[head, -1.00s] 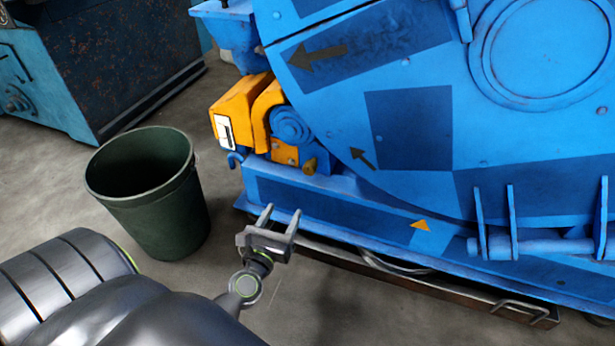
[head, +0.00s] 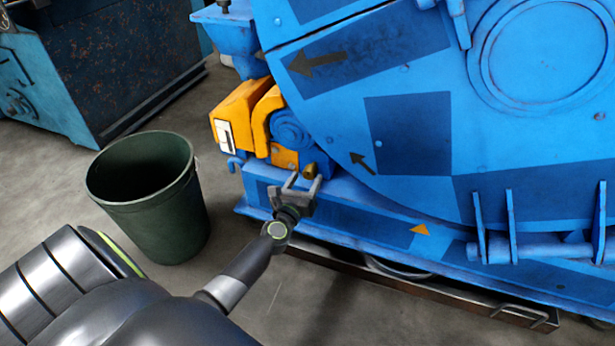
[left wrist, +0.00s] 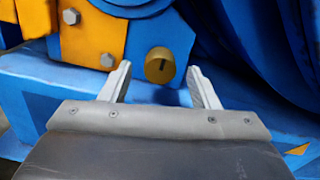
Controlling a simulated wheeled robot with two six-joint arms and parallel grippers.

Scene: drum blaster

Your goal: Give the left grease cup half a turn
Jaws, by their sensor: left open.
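The left grease cup is a small brass cylinder (head: 309,170) low on the blue bearing block, just right of the yellow bracket. In the left wrist view the brass cup (left wrist: 160,65) shows its round face with a dark slot, close to upright. My left gripper (head: 303,178) is open and empty. Its two fingers (left wrist: 155,85) point toward the cup, one on each side of it in the wrist view. The cup appears beyond the fingertips; I see no contact. My right gripper is not in view.
The blue drum machine (head: 420,210) fills the right side, with a yellow guard (head: 240,112) beside the bearing. A dark green bin (head: 150,215) stands on the floor to the left. A blue ledge (left wrist: 40,85) runs below the cup.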

